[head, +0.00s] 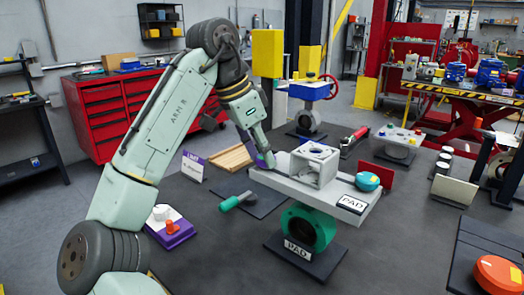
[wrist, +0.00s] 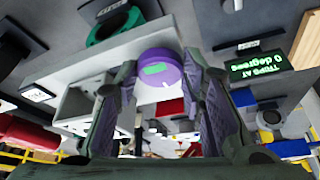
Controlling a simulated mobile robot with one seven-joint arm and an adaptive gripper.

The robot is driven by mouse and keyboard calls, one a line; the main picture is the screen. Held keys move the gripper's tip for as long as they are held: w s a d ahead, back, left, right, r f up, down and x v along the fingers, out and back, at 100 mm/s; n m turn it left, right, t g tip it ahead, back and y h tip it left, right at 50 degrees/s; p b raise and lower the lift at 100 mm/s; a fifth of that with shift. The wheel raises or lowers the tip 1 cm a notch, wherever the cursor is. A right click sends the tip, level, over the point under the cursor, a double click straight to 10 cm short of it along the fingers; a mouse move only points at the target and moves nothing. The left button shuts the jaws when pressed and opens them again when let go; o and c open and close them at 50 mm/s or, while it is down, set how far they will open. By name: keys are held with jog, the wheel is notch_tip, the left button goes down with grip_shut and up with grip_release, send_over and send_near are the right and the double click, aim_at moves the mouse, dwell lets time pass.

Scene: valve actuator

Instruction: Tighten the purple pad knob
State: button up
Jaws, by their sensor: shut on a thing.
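The purple pad knob (wrist: 160,62) is a round purple cap with a green patch on its face, in the upper middle of the wrist view. My gripper (wrist: 161,72) is shut on it, with one finger on each side. In the head view my gripper (head: 262,155) reaches down to the left end of the grey pad plate (head: 283,181), where the knob is mostly hidden by the fingers.
A teal knob (head: 367,181) sits at the plate's right end. A green-handled tool (head: 238,201) and a purple box (head: 170,228) lie to the left. A wooden tray (head: 230,158) is behind.

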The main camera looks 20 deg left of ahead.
jog(key=o, duration=1.1)
jog(key=shift+o, duration=0.2)
jog(key=v, duration=1.2)
jog(key=shift+d, duration=0.1)
